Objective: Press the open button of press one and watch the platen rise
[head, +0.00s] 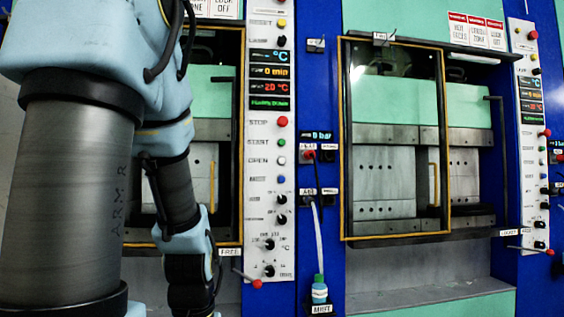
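The left press (213,85) stands partly behind my arm. I cannot read a press number on it. Its white control panel (258,205) carries a red stop button (282,121), a green start button (281,142), a white open button (281,160) and a blue button (281,180) below. The left press's grey platen block (212,131) shows beside my arm, and much of it is hidden. My arm comes down on the left side of the head view, left of the panel, and runs out at the bottom edge. My gripper is not visible.
A second press (421,85) with a yellow-framed guard stands to the right, with its own panel (530,130). Between the presses, a small bottle (319,290) hangs by a white hose on the blue column. A red-knobbed lever (257,283) sticks out below the left panel.

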